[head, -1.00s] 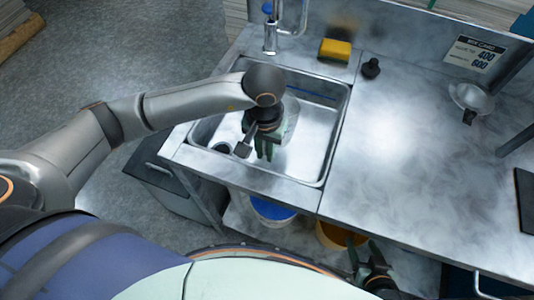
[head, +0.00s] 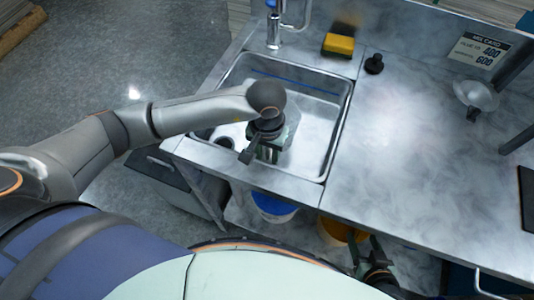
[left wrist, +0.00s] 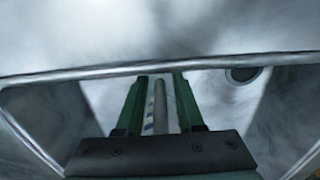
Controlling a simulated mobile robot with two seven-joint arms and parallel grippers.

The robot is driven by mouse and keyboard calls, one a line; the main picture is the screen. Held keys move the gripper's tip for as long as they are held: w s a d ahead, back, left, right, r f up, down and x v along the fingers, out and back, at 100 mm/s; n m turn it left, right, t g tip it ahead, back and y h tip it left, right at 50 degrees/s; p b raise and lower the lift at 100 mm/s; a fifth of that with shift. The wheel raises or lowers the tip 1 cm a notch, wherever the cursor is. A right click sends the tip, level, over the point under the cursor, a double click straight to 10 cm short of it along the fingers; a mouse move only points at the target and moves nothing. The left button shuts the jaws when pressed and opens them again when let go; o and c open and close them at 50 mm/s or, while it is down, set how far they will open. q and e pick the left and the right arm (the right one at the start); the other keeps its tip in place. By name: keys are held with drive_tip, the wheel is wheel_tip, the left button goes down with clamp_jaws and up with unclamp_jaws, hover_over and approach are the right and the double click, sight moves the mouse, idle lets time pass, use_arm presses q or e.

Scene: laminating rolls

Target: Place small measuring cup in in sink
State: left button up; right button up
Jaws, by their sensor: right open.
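My left gripper (head: 264,154) points down inside the sink (head: 318,140). In the left wrist view its two green fingers (left wrist: 160,88) stand parallel with a gap between them. A pale, narrow shape (left wrist: 160,112) with small blue marks lies in that gap. I cannot tell if it is the small measuring cup or if the fingers touch it. A clear, pale shape (head: 291,116) shows beside my left wrist in the sink, partly hidden by it. My right gripper (head: 368,256) is open and empty, low in front of the counter.
The drain (left wrist: 243,74) is in the sink floor. The faucet (head: 274,32) and a yellow sponge (head: 339,44) are behind the sink. A black knob-like object (head: 374,63) and a metal funnel-like piece (head: 476,94) stand on the counter (head: 400,140). Its middle is clear.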

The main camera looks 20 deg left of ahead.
use_arm(q)
drive_tip(key=shift+o, duration=0.5)
drive_tip(key=shift+r, duration=0.1)
drive_tip(key=shift+r+p, duration=0.2)
drive_tip(key=shift+p, duration=0.15)
wheel_tip(320, 180, up, 12)
drive_tip(key=shift+f+b, duration=0.1)
drive_tip(key=shift+b, duration=0.4)
